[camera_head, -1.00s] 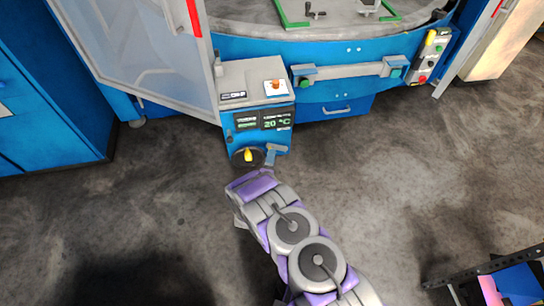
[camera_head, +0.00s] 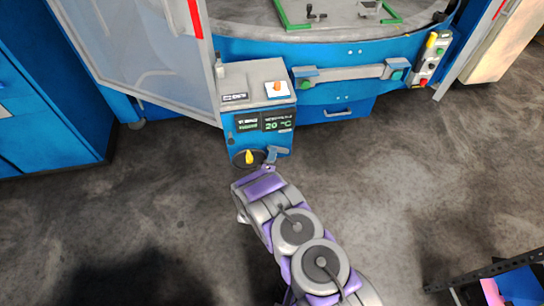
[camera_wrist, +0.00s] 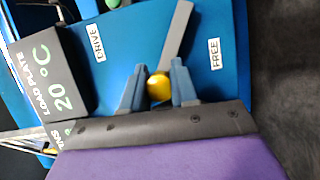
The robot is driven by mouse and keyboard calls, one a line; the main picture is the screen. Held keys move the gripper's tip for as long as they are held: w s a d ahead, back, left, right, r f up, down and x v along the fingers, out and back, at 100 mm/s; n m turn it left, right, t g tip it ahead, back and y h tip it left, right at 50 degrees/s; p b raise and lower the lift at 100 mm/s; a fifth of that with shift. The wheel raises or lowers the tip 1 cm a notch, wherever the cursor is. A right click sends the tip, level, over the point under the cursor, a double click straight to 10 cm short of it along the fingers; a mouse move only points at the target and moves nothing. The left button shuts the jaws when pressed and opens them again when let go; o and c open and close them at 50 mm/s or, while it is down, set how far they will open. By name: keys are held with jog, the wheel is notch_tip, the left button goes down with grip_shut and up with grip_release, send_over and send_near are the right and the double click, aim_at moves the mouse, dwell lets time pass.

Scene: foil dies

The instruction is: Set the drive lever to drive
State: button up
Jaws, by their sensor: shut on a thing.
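In the wrist view the grey drive lever (camera_wrist: 177,42) ends in a yellow ball knob (camera_wrist: 159,88). My gripper (camera_wrist: 160,85) has one blue-grey finger on each side of this knob and is shut on it. The lever bar lies between the white drive label (camera_wrist: 97,44) on the left and the FREE label (camera_wrist: 214,53) on the right. In the head view my gripper (camera_head: 269,164) is at the lower front of the blue control box (camera_head: 258,140). The lever's details are too small to tell there.
The box carries a green-lit display (camera_head: 277,123). A clear door panel (camera_head: 140,55) stands open on the left.

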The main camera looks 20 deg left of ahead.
jog(key=shift+f, duration=0.15)
grip_shut()
jog(key=shift+d+r+m+p, duration=0.2)
jog(key=shift+m+p, duration=0.1)
jog(key=shift+p, duration=0.2)
